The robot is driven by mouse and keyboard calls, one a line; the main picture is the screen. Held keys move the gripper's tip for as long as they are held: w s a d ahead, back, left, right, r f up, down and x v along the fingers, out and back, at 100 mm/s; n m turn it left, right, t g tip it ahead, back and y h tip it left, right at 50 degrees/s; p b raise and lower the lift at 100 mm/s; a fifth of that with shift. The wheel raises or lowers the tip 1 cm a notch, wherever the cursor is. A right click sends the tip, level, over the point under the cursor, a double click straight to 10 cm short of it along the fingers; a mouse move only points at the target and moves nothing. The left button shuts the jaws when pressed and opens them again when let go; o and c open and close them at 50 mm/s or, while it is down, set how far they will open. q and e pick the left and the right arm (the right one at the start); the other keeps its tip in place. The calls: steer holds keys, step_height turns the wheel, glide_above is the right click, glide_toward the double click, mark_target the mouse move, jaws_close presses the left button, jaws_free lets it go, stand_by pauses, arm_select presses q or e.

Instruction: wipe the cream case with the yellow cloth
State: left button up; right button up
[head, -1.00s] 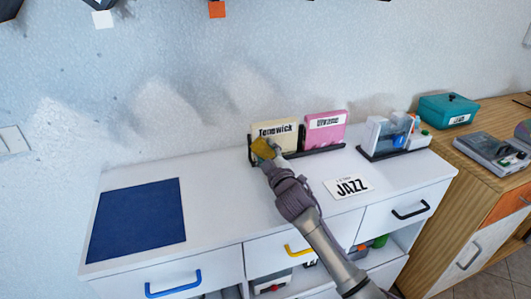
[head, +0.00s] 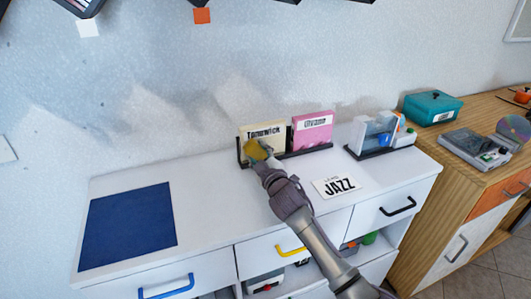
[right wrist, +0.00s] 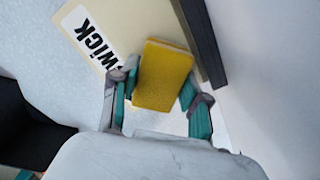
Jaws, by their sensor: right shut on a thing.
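The cream case (head: 264,133), with a white label reading "Tenewick", stands upright in a black rack (head: 287,155) on the white cabinet top. My right gripper (head: 259,152) is shut on the yellow cloth (head: 253,148) and holds it at the lower front of the cream case. In the right wrist view the cloth (right wrist: 163,75) is a thick yellow pad between the two fingers, in front of the cream case (right wrist: 140,25). I cannot tell whether it touches the case. My left gripper is not in view.
A JAZZ card (head: 337,186) lies in front. A blue mat (head: 128,226) lies bare on the left.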

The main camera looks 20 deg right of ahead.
steer(key=shift+a+r, duration=0.15)
steer(key=shift+a, duration=0.55)
steer(key=shift+s+a+p, duration=0.25)
steer(key=shift+s+p, duration=0.2)
steer(key=s, duration=0.1)
steer(key=s+p, duration=0.1)
steer(key=s, duration=0.1)
steer(key=shift+s+d+p, duration=0.3)
steer(key=shift+s, duration=0.65)
steer(key=shift+f, duration=0.2)
